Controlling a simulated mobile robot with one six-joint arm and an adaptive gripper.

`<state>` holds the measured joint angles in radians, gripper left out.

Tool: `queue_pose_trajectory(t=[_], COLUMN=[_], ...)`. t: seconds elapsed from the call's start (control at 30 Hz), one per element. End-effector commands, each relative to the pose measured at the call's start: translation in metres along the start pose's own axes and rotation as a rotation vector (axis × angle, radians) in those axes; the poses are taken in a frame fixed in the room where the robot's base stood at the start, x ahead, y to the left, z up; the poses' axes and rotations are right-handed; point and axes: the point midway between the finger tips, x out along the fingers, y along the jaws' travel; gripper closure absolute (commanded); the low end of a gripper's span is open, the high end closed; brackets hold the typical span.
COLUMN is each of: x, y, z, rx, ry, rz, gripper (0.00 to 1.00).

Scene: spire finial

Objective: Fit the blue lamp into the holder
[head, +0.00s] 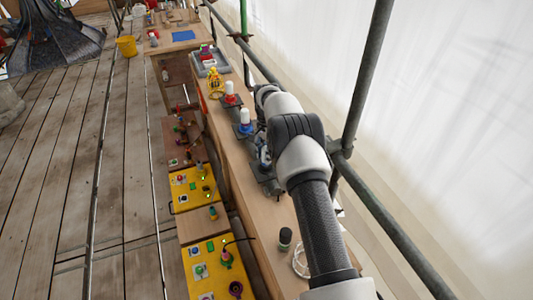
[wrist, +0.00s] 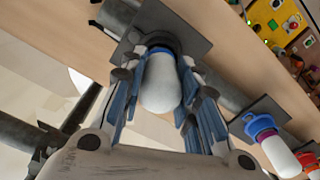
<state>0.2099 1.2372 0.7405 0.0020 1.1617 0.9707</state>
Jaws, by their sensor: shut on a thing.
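My gripper (wrist: 160,112) is shut on a white lamp (wrist: 161,82), with blue-lined fingers on both sides of it. The lamp's inner end meets a dark round holder (wrist: 156,42) on a grey plate. In the head view my gripper (head: 264,160) is above a dark plate (head: 268,185), and the held lamp is hard to make out. A lamp with a blue collar (head: 244,120) stands upright on the neighbouring plate; its blue collar (wrist: 260,127) also shows in the wrist view.
A red-collared lamp (head: 231,94) and a yellow caged object (head: 214,80) stand farther along the wooden bench (head: 240,180). A dark jar (head: 285,238) and a clear round item (head: 300,262) are near its front. Scaffold poles (head: 362,85) run along the right. Yellow panels (head: 205,280) lie lower left.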

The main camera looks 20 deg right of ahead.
Motion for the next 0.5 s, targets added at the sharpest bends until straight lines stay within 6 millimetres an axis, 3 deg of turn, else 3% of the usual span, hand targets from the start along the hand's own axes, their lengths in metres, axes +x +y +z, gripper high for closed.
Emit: queue_pose_trajectory(t=[0.03, 0.07, 0.33, 0.5], x=[0.003, 0.0022, 0.0017, 0.0017], y=[0.0001, 0.0001, 0.0002, 0.0002], z=[0.0, 0.0001, 0.0002, 0.0001], rx=[0.0, 0.0, 0.0, 0.0], ry=[0.0, 0.0, 0.0, 0.0], rz=[0.0, 0.0, 0.001, 0.001], gripper=[0.96, 0.69, 0.51, 0.51])
